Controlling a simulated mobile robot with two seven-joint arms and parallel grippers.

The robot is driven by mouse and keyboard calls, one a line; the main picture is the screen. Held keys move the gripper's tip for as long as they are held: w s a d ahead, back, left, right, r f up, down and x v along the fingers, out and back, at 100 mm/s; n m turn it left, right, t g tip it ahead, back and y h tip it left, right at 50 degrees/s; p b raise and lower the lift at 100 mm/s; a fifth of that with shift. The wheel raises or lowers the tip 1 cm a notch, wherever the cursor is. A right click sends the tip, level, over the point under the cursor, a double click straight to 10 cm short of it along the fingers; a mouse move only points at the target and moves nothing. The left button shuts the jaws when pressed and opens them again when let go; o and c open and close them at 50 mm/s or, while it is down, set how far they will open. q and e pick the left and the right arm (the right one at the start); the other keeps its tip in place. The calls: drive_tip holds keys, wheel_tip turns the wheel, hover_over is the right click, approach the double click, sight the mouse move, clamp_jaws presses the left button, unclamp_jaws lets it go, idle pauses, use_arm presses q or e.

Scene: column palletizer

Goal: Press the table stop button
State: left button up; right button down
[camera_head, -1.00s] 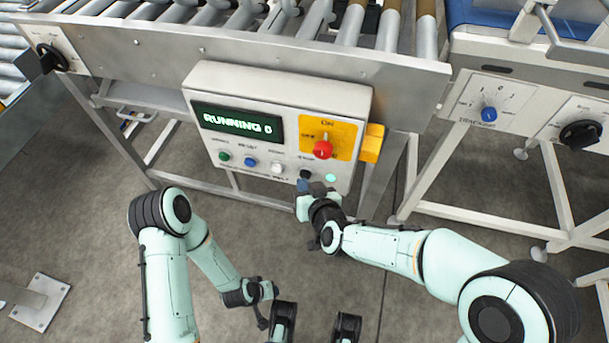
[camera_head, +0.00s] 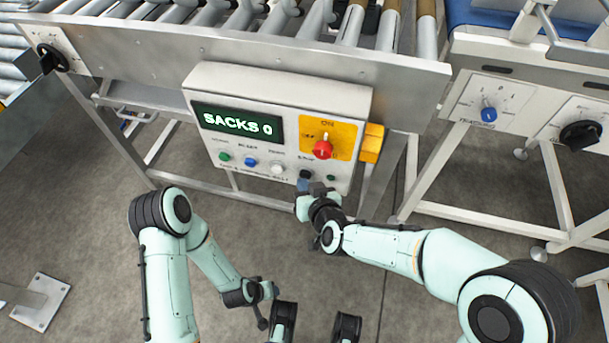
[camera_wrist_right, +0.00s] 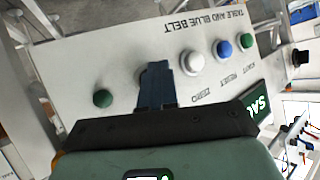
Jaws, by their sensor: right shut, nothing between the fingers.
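The white control panel (camera_head: 280,115) hangs below the roller table. Its row of buttons runs from a green button (camera_head: 224,157) through a blue button (camera_head: 250,162) and a white button (camera_head: 276,168) to a black button (camera_head: 305,174). My right gripper (camera_head: 303,186) is shut and empty, its tips at the black button. In the right wrist view the blue-grey fingers (camera_wrist_right: 157,88) stand between the white button (camera_wrist_right: 192,62) and a dark green lamp (camera_wrist_right: 102,98), covering the black button, so contact cannot be judged. My left gripper (camera_head: 262,300) is low in the head view, away from the panel.
The panel display (camera_head: 238,123) reads "SACKS 0". A red knob (camera_head: 322,149) on a yellow plate sits just above the right gripper. Table legs and a neighbouring frame with a blue knob (camera_head: 488,114) stand to the right. The floor in front is open.

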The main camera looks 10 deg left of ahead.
drive_tip(key=shift+s, duration=0.65)
drive_tip(key=shift+s, duration=0.1)
drive_tip(key=s+p, duration=0.1)
drive_tip(key=s, duration=0.3)
drive_tip(key=shift+s+a, duration=0.1)
drive_tip(key=shift+s, duration=0.3)
idle(0.4)
